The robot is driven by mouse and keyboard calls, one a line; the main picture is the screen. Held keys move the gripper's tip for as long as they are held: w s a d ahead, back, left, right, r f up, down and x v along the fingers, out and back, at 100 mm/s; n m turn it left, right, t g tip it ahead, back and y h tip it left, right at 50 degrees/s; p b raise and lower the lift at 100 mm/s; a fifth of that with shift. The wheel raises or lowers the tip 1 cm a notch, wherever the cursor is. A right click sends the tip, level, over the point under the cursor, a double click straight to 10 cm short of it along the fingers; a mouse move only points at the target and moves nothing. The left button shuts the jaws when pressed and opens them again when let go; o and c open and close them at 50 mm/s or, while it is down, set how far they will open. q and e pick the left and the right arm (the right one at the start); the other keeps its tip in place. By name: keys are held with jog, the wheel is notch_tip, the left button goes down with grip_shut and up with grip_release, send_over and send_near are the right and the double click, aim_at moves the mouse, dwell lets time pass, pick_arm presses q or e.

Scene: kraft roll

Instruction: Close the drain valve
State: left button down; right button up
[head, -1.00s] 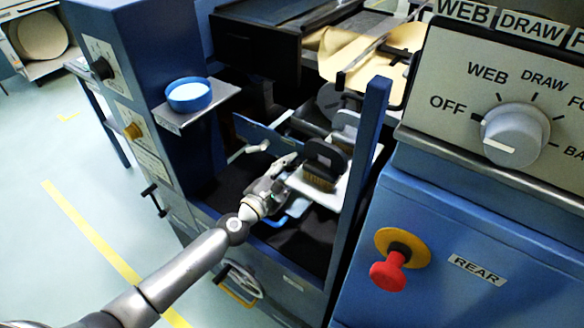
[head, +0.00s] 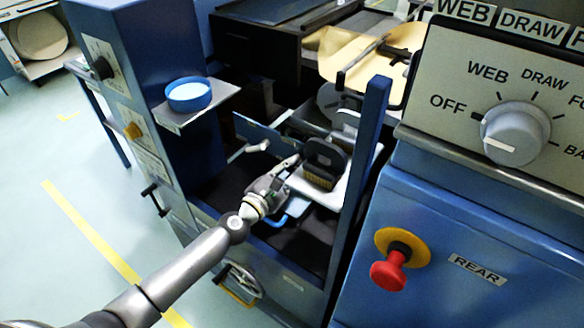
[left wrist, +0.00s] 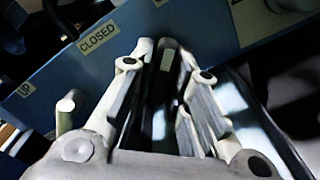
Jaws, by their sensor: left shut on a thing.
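My left gripper (head: 281,177) reaches into the open machine bay, left of a black-handled brush (head: 325,178). In the left wrist view my left gripper (left wrist: 166,84) has its pale fingers closed on both sides of a dark handle (left wrist: 165,66) with a small cream mark. The frames do not clearly show whether this handle belongs to the drain valve. Just beyond it is a blue panel (left wrist: 135,62) with a "CLOSED" label (left wrist: 100,38) and an "UP" label. The same blue panel shows in the head view (head: 248,129), with a pale lever (head: 258,147) before it. My right gripper is out of view.
A blue bowl (head: 189,95) stands on a small shelf at the bay's left. A blue post (head: 370,160) bounds the right side. A control box with a knob (head: 515,133) and a red stop button (head: 389,271) are at right. A handwheel (head: 242,281) sits below.

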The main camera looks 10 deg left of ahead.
pick_arm(q)
jog(key=n, duration=0.4)
jog(key=shift+d+f+n, duration=0.1)
jog(key=shift+n, duration=0.3)
jog(key=n, duration=0.4)
jog(key=shift+s+d, duration=0.1)
jog(key=n, duration=0.4)
jog(key=shift+d+n, duration=0.1)
jog(key=shift+n, duration=0.3)
jog(key=shift+s+d+n, duration=0.1)
jog(key=shift+n, duration=1.7)
jog(key=c, duration=1.5)
grip_release()
jog(key=shift+o, duration=0.2)
jog(key=v, duration=1.2)
